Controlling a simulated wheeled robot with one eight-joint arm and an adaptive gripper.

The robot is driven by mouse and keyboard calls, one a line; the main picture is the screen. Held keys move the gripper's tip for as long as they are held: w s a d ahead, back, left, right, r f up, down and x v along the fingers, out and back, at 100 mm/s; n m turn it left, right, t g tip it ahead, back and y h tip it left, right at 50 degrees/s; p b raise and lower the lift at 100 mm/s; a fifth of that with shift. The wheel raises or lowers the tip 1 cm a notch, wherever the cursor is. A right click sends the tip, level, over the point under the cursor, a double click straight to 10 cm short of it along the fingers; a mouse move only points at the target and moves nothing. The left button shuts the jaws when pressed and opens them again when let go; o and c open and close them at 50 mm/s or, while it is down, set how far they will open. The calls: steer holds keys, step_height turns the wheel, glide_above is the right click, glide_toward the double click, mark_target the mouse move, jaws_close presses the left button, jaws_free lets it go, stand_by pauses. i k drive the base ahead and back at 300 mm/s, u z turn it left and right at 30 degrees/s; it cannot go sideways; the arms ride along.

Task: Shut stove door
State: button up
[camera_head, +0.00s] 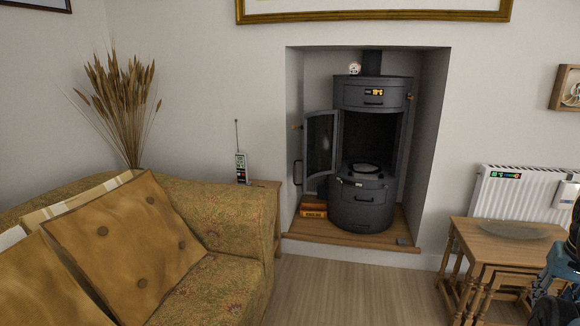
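The dark grey cylindrical stove (362,205) stands upright in a wall alcove. Its door (321,143), with a glass pane, stands open, swung out to the left of the stove's opening. A dark handle (297,173) shows at the door's left side. The opening behind it is dark, and a round plate-like part (363,168) shows inside at the bottom. Dark and blue parts of my arm show at the right edge, far from the stove, with my gripper (556,288) apparently among them. Most of it is cut off, and its finger state is unclear.
A patterned sofa (225,215) with cushions fills the lower left. A small side table (265,185) stands between sofa and alcove. Wooden nesting tables (480,245) stand at the right by a radiator (500,190). Wooden floor (350,295) is clear before the raised hearth (400,240).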

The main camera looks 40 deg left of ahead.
mark_target(320, 129)
steer(key=k, duration=1.15)
steer(key=u, duration=1.3)
steer(key=i, duration=1.4)
steer(key=u, duration=0.05)
